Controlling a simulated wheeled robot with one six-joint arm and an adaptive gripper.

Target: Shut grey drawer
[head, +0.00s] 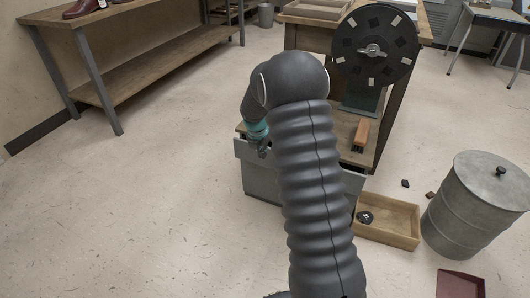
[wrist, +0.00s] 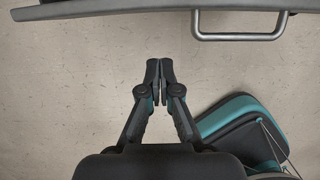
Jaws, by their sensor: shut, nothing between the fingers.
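The grey drawer (head: 262,178) is at the front of the wooden workbench in the head view, with my arm across its middle. How far it stands out is hard to tell there. In the wrist view the drawer's front edge (wrist: 120,9) runs across the top, with a metal bar handle (wrist: 238,37) at upper right. My gripper (wrist: 160,66) is shut and empty. Its fingertips are apart from the drawer front and to the left of the handle, over bare floor.
A sole stitcher wheel (head: 374,46) and an orange-brown block (head: 361,133) are on the workbench. A wooden tray (head: 402,222) and a grey lidded drum (head: 478,205) stand on the floor to the right. A dark red dustpan-like thing (head: 460,284) lies nearer. Floor at left is clear.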

